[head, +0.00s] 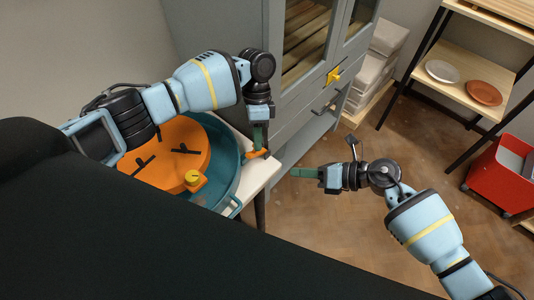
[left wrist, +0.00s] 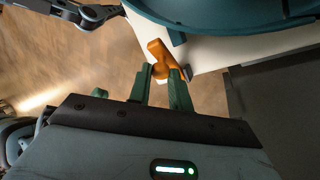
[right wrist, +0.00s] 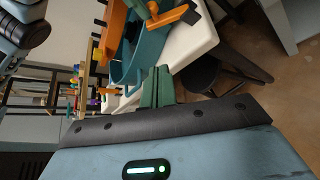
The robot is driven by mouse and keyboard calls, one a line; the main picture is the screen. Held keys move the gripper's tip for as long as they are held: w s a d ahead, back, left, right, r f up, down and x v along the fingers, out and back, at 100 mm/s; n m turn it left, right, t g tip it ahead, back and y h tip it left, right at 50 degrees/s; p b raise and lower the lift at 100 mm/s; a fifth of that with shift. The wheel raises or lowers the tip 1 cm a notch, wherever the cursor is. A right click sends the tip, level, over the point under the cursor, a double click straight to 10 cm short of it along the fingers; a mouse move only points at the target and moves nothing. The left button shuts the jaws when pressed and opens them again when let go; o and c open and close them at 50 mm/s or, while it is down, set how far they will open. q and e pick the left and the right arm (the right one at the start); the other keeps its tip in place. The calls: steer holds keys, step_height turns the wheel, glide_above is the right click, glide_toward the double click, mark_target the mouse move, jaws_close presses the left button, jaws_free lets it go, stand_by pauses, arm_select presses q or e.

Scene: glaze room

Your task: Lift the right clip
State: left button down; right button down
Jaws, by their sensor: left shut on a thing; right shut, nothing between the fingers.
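An orange clip (head: 263,153) sits at the right side of the teal tub (head: 228,160), by the white table's corner. It also shows in the left wrist view (left wrist: 157,50) and the right wrist view (right wrist: 172,17). My left gripper (head: 257,150) points down and is shut on this clip; the fingers hide part of it. My right gripper (head: 293,172) is shut and empty, held out over the floor to the right of the table corner. Its closed green fingers (right wrist: 157,78) show in the right wrist view.
An orange disc (head: 165,165) with black bars and a yellow knob (head: 194,179) lies in the tub. A grey cabinet (head: 300,105) stands behind the table. A shelf with plates (head: 442,71) and a red bin (head: 498,180) are at right. Open floor lies between.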

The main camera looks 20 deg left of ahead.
glide_toward(254, 155)
steer(key=s+a+f, duration=0.3)
steer(key=a+f, duration=0.1)
arm_select(q)
steer(key=shift+s, duration=0.1)
arm_select(e)
steer(key=shift+w+a+r, duration=0.4)
steer(key=shift+w+a, duration=0.1)
steer(key=shift+w, duration=0.25)
steer(key=shift+w+a+r, duration=0.35)
steer(key=shift+w, duration=0.25)
